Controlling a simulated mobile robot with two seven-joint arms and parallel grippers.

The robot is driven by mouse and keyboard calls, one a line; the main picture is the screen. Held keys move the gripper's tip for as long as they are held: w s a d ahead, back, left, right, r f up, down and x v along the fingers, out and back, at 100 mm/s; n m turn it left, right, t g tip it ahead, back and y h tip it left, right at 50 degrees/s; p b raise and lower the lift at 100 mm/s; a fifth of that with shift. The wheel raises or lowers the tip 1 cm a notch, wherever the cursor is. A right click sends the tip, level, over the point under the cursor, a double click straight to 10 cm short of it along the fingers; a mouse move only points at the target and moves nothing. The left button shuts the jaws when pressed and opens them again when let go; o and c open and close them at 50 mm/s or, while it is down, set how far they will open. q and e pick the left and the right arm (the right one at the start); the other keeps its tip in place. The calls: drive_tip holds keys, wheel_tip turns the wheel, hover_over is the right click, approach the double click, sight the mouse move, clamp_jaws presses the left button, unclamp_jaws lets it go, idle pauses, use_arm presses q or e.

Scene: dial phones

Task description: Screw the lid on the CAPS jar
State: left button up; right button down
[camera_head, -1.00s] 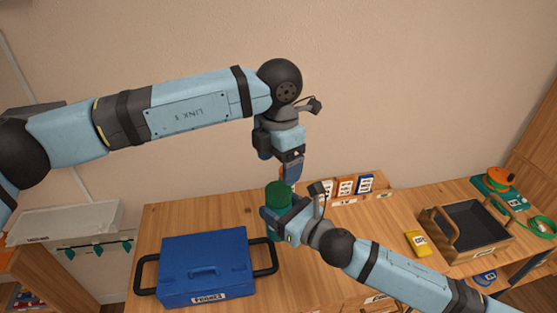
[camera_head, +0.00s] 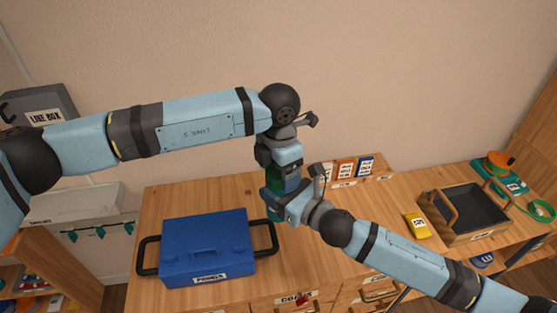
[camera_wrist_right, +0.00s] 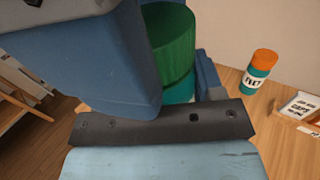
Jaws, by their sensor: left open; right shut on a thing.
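A teal jar (camera_head: 274,213) with a dark green lid (camera_head: 273,180) on top stands upright at the back of the wooden desk. My right gripper (camera_head: 277,198) is shut on the jar from the right side. The jar body (camera_wrist_right: 179,90) and lid (camera_wrist_right: 168,35) also show between the fingers in the right wrist view. The jar's label is hidden, and I cannot tell how tightly the lid sits. My left gripper (camera_head: 284,176) is open, pointing down at the lid from above; its fingertips are partly hidden.
A blue toolbox (camera_head: 205,250) with black handles stands at the front left of the desk. A teal jar with an orange lid (camera_wrist_right: 258,72) stands behind, near a card rack (camera_head: 352,172).

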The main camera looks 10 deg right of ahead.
use_arm(q)
drive_tip(key=shift+f, duration=0.1)
drive_tip(key=c, duration=0.9)
drive_tip(key=shift+c, duration=0.2)
drive_tip(key=o, duration=1.1)
wheel_tip(320, 180, up, 12)
drive_tip(key=shift+r, duration=0.1)
